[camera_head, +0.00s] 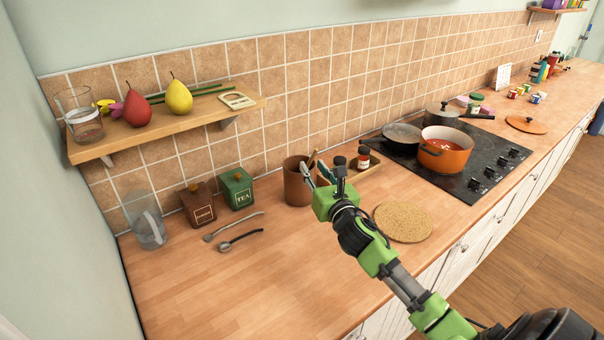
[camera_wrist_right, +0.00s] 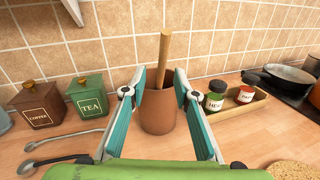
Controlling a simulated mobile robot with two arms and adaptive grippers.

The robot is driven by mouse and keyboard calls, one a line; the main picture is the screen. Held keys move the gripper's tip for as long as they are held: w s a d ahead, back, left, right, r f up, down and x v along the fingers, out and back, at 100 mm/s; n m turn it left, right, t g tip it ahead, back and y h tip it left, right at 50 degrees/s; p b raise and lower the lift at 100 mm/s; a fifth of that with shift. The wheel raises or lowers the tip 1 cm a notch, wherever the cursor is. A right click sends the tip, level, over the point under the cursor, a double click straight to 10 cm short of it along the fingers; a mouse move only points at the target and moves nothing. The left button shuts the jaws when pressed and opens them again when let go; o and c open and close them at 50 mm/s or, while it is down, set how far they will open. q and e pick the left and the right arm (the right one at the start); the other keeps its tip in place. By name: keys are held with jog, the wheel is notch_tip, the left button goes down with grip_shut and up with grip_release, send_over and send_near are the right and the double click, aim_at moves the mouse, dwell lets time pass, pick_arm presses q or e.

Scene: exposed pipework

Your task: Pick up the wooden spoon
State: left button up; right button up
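The wooden spoon (camera_wrist_right: 164,60) stands in a brown pot (camera_wrist_right: 158,112), its plain handle sticking up and leaning slightly; its lower part is hidden inside. In the head view the handle top (camera_head: 311,158) shows above the pot (camera_head: 296,185), just beyond my right gripper (camera_head: 325,172). In the right wrist view my right gripper (camera_wrist_right: 160,88) is open and empty, its two teal-lined fingers apart on either side of the pot and handle in the picture. I cannot tell whether the fingers touch the pot. My left gripper is not in view.
Coffee (camera_head: 197,205) and tea (camera_head: 236,188) tins stand left of the pot, with two metal utensils (camera_head: 238,238) in front. A small tray of jars (camera_wrist_right: 235,106) is at its right. A cork mat (camera_head: 403,222) lies nearer the stove (camera_head: 470,165). A shelf (camera_head: 190,115) overhangs at left.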

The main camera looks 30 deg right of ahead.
aim_at(311, 163)
jog(key=p+x, duration=0.1)
jog(key=x, duration=0.3)
jog(key=shift+w, duration=0.1)
grip_shut()
jog(key=shift+r, duration=0.1)
